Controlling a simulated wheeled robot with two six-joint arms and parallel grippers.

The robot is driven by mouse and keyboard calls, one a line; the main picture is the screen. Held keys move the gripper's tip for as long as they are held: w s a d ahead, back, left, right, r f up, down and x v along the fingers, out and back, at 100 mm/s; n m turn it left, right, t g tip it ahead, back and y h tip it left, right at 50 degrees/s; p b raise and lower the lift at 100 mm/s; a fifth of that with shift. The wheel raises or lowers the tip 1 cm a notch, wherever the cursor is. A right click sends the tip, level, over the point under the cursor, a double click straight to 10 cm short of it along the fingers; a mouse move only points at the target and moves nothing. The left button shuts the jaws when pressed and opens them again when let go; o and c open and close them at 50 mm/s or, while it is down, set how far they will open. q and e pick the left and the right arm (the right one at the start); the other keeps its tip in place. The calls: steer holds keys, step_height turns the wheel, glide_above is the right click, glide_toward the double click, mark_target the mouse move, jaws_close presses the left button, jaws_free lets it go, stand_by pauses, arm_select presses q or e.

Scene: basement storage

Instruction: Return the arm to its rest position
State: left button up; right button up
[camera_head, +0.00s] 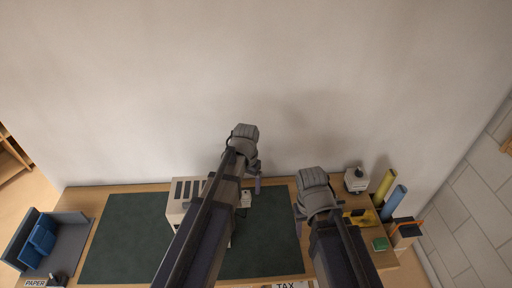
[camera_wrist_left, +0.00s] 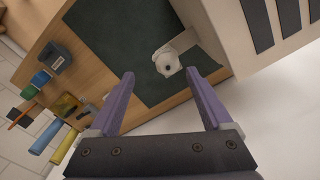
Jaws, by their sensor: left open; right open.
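My left arm reaches up over the desk in the head view, and its purple-fingered gripper (camera_head: 257,184) hangs at the desk's back edge. In the left wrist view the left gripper (camera_wrist_left: 160,73) is open, with nothing between its fingers. A small white device (camera_wrist_left: 167,62) lies beyond the fingertips on the dark green mat (camera_wrist_left: 105,20); it also shows in the head view (camera_head: 245,199). My right arm is folded over the right part of the desk. Its gripper (camera_head: 299,212) is mostly hidden by the arm.
A pale slotted box (camera_head: 187,189) stands beside my left arm. A blue-grey tray (camera_head: 70,240) is at the left. The wall rises behind the desk.

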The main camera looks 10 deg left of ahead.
arm_select(q)
steer(key=s+d+f+m+y+b, duration=0.1)
steer(key=s+d+f+b, duration=0.2)
steer(key=s+d, duration=0.6)
steer(key=s+f, duration=0.1)
steer(key=s, duration=0.3)
steer(key=shift+s+d+f+b, duration=0.15)
steer(key=shift+s+d+b, duration=0.05)
steer(key=shift+b, duration=0.2)
stand_by(0.9)
